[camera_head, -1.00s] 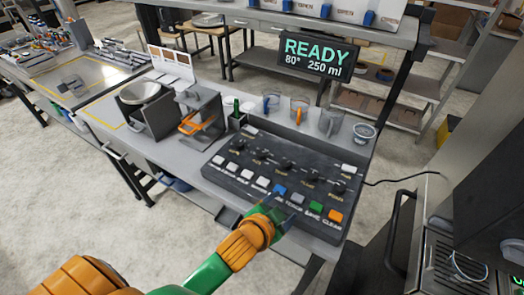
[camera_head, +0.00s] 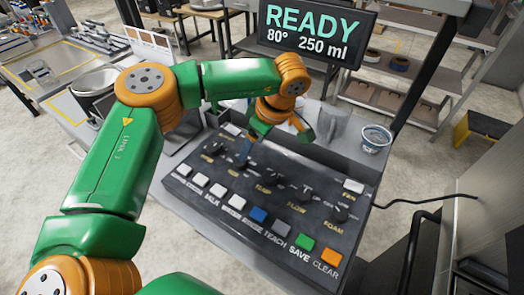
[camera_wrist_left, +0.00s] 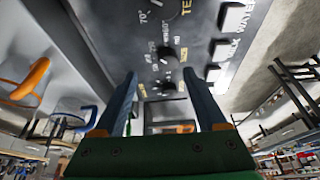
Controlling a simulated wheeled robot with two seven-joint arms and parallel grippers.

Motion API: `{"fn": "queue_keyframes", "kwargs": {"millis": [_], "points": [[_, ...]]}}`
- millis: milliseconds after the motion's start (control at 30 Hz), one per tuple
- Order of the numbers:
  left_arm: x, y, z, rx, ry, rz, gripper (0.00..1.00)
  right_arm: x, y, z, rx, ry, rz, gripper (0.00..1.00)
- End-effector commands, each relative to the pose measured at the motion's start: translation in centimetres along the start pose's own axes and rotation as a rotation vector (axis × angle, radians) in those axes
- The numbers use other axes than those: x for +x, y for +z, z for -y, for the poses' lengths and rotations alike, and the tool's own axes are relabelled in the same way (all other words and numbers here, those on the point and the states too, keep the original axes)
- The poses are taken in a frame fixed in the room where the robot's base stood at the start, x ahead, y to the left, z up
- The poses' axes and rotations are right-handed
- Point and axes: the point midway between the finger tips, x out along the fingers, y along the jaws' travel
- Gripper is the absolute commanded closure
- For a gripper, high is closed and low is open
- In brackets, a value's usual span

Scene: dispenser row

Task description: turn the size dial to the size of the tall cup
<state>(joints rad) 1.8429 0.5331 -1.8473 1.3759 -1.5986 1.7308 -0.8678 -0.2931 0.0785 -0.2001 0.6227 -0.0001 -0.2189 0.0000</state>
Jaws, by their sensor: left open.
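The black control panel (camera_head: 285,225) has a row of dark dials, including one (camera_head: 303,193) above FLOW. A dial (camera_wrist_left: 170,53) with numbers around it shows ahead of the fingers in the wrist view; its label is too small to read surely. My left gripper (camera_head: 246,150) is low over the left-middle dials and partly hides them; its fingers (camera_wrist_left: 160,75) are open with nothing held. I cannot tell whether they touch a dial. The display (camera_head: 312,32) reads READY, 80°, 250 ml. Clear cups (camera_head: 332,125) behind the panel are partly hidden by my arm; I cannot tell which is tall.
Push buttons, among them blue (camera_head: 258,215), green (camera_head: 304,243) and orange (camera_head: 329,257), line the panel's front. A small tub (camera_head: 375,138) stands at the counter's back right. A black cable (camera_head: 430,202) runs off to the right. My left arm crosses the counter's left side.

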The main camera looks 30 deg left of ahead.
Motion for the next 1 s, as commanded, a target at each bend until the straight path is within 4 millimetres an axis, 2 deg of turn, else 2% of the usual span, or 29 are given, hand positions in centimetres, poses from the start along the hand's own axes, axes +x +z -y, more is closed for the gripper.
{"fn": "queue_keyframes", "kwargs": {"millis": [33,167,300,433,533,733,1000], "points": [[0.6,-0.2,0.0,-0.006,-0.002,-0.014,0.26,0.7,0.0,0.0,0.0,0.0,-0.001,0.5],[1.6,-0.8,0.1,-0.009,-0.008,-0.025,0.26,-0.3,-0.1,0.0,0.0,0.0,-0.001,0.5],[4.4,-0.8,0.2,-0.008,-0.009,-0.023,0.26,-1.5,0.6,0.1,0.0,-0.002,0.014,0.5],[6.4,-0.8,0.1,-0.008,-0.007,-0.022,0.26,-2.0,0.8,0.2,0.0,-0.003,0.02,0.5],[7.1,-0.7,0.1,-0.008,-0.005,-0.02,0.26,-2.0,0.8,0.1,0.0,-0.003,0.019,0.5],[7.3,-0.7,0.1,-0.008,-0.004,-0.02,0.26,-1.9,0.4,0.1,0.0,-0.001,0.01,0.5],[7.3,-0.7,0.1,-0.008,-0.004,-0.019,0.99,-1.9,0.3,0.0,0.0,-0.001,0.01,0.5]]}}
